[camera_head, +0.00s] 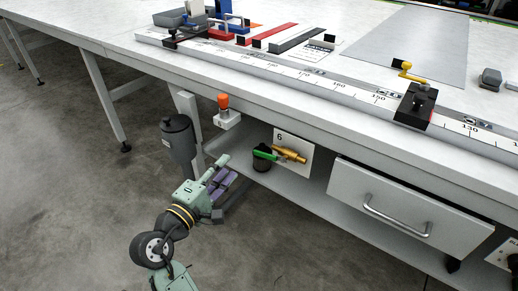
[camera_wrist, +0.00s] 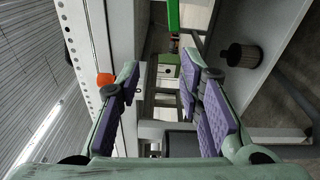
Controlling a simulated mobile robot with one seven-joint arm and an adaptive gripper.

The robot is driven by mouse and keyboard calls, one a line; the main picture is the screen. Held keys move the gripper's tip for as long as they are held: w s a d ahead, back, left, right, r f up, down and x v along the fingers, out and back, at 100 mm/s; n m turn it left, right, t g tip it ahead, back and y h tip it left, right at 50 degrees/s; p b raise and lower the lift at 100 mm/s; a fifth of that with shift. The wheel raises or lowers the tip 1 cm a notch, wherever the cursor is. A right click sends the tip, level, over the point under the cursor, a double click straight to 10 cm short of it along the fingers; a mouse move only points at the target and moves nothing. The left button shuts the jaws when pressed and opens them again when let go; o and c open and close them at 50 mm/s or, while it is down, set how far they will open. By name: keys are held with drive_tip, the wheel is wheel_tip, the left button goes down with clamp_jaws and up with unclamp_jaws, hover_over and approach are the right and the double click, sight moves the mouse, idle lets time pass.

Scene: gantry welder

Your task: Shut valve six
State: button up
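Valve six is a brass valve (camera_head: 290,154) on a white plate (camera_head: 305,158) marked 6, under the bench top. Its green lever (camera_head: 266,154) points left from the brass body. My gripper (camera_head: 229,168) is open and empty, to the left of the lever and apart from it. In the wrist view my gripper (camera_wrist: 160,75) shows both purple-padded fingers spread with nothing between them. A green bar (camera_wrist: 173,15), which looks like the lever, shows at the top edge, beyond the fingertips. The brass body is not clearly visible there.
An orange-topped switch (camera_head: 224,103) and a grey canister (camera_head: 179,143) are left of the valve. A drawer (camera_head: 395,205) with a handle is to the right. The floor at left is clear.

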sight(260, 155)
drive_tip(key=shift+g+h, duration=0.6)
drive_tip(key=shift+h, duration=0.3)
drive_tip(key=w+d, duration=0.2)
drive_tip(key=d, duration=0.1)
drive_tip(key=w+d+f+p, duration=0.1)
drive_tip(key=w+d, duration=0.2)
drive_tip(key=w+d+p, duration=0.1)
drive_tip(key=w+d, duration=0.1)
drive_tip(key=d, duration=0.1)
drive_tip(key=shift+w+d+f, duration=0.2)
drive_tip(key=shift+w+f, duration=0.05)
drive_tip(key=shift+w, duration=0.1)
drive_tip(key=shift+c, duration=0.5)
clamp_jaws()
